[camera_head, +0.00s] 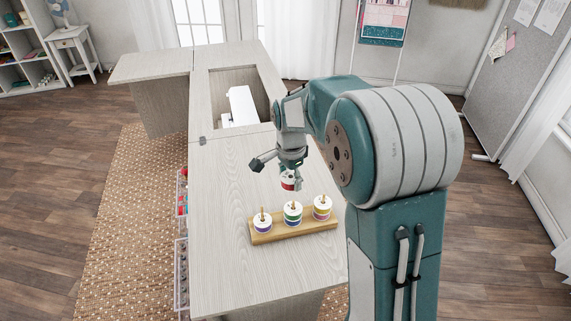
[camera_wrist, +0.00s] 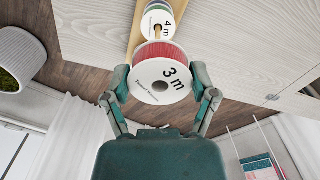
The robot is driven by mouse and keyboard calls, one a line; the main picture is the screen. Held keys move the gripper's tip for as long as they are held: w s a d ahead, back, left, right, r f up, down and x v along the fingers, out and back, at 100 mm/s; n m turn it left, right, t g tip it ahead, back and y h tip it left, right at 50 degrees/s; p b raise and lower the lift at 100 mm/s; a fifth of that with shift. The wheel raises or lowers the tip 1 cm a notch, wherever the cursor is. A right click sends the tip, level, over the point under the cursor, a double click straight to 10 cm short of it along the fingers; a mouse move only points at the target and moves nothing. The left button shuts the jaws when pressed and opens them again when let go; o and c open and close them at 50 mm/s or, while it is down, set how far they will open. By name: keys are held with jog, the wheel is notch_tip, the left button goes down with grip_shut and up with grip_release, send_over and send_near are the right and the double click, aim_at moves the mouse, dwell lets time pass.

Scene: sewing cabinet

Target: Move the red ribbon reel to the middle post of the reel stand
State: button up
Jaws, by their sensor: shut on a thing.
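The red ribbon reel (camera_head: 288,187) is held in my gripper (camera_head: 290,181), above the tabletop. It looks just behind and above the middle post's reels in the head view. In the wrist view the red reel (camera_wrist: 161,50) has a white end marked "3 m", with a finger on each side. The wooden reel stand (camera_head: 290,233) carries three posts. The middle post bears a green reel (camera_head: 293,211), marked "4 m" in the wrist view (camera_wrist: 157,20), with a blue-purple band below. A blue-purple reel (camera_head: 262,224) is on the left post, a yellow and pink one (camera_head: 322,209) on the right.
The stand is on the pale wooden cabinet top (camera_head: 225,240). Behind it is an opening with a white sewing machine (camera_head: 241,107). Clear bins (camera_head: 181,260) hang along the cabinet's left side. The top left of the stand is clear.

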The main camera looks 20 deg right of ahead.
jog(key=shift+w+d+r+m, duration=0.1)
jog(key=shift+d+m, duration=0.2)
jog(key=shift+d, duration=0.35)
notch_tip(320, 180, down, 4)
jog(key=shift+f, duration=0.15)
jog(key=shift+a+f, duration=0.1)
jog(key=shift+a, duration=0.25)
jog(key=shift+d, duration=0.35)
jog(key=shift+a, duration=0.1)
jog(key=shift+a, duration=0.25)
